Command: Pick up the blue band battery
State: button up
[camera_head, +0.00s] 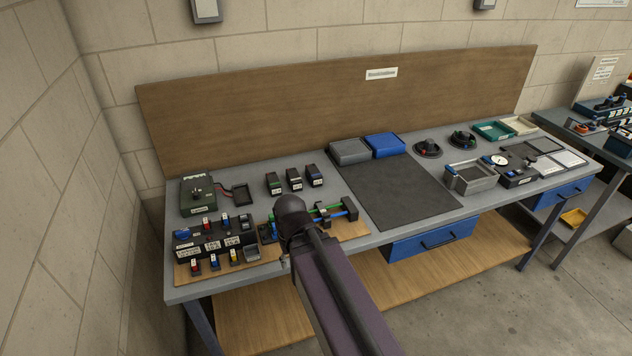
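Three small dark box-shaped batteries stand in a row on the grey bench, left of centre. The right one (314,176) shows a bluish band and looks like the blue band battery. The middle one (294,180) has a pale band, and the left one (273,183) looks greenish. All three stand upright and apart. My arm rises from the bottom of the view and ends in a dark rounded joint in front of the bench, below the batteries. My gripper cannot be made out; it is out of sight behind or beyond that joint.
A green device (198,196) sits left of the batteries. A wooden board (350,231) with green and blue parts lies in front. A dark mat (405,190), a grey bin (349,152) and a blue bin (385,144) are to the right. A wooden back panel (330,100) stands behind.

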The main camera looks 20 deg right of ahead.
aim_at(314, 176)
jog(key=z, duration=0.15)
jog(key=k, duration=0.35)
jog(key=u, duration=0.6)
jog(key=i, duration=0.9)
jog(key=z, duration=1.15)
